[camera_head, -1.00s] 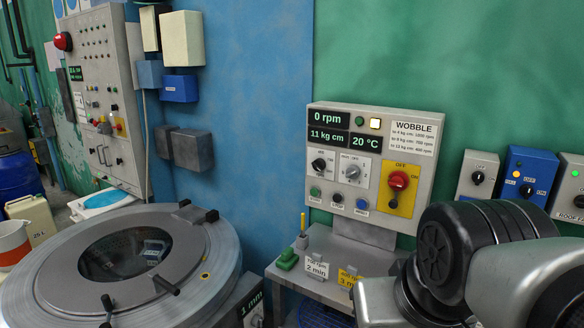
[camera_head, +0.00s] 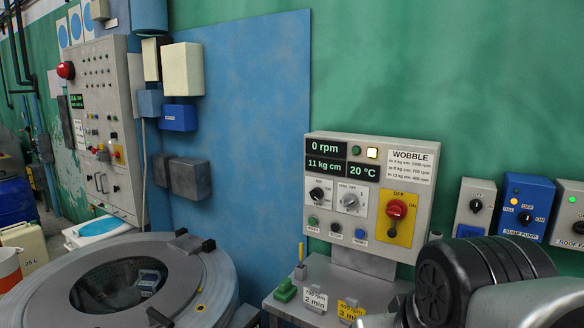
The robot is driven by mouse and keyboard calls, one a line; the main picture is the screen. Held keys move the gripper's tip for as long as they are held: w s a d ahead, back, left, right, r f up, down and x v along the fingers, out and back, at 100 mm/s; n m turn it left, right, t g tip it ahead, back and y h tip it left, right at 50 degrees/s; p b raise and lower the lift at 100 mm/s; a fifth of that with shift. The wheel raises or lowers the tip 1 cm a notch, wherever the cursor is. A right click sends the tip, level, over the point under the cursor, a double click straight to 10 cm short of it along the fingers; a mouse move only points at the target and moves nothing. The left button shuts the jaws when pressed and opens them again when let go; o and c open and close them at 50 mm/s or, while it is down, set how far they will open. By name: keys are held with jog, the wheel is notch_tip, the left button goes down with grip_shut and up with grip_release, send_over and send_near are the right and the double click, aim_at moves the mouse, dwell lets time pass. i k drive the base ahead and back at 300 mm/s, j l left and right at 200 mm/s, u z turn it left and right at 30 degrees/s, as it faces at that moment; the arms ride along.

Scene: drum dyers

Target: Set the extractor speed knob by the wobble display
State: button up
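The extractor control panel (camera_head: 428,215) stands at the right of centre against the green wall. Its wobble display (camera_head: 325,164) reads 11 kg cm, under a 0 rpm display (camera_head: 321,149) and beside a 20 °C display (camera_head: 363,171). A WOBBLE label (camera_head: 411,165) lists limits to 4, 8 and 12 kg cm with rpm values, in small print. My arm shows at the lower right; my gripper is not in view.
The round extractor drum (camera_head: 215,276) with its lid stands at lower left. A grey shelf (camera_head: 330,279) under the panel holds a green block (camera_head: 285,291) and cards reading 2 min (camera_head: 315,299) and 3 min (camera_head: 350,310). Several wall switch boxes, one blue (camera_head: 525,207), are at the right.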

aim_at(316, 193)
jog(key=i+j, duration=0.1)
jog(key=i, duration=0.95)
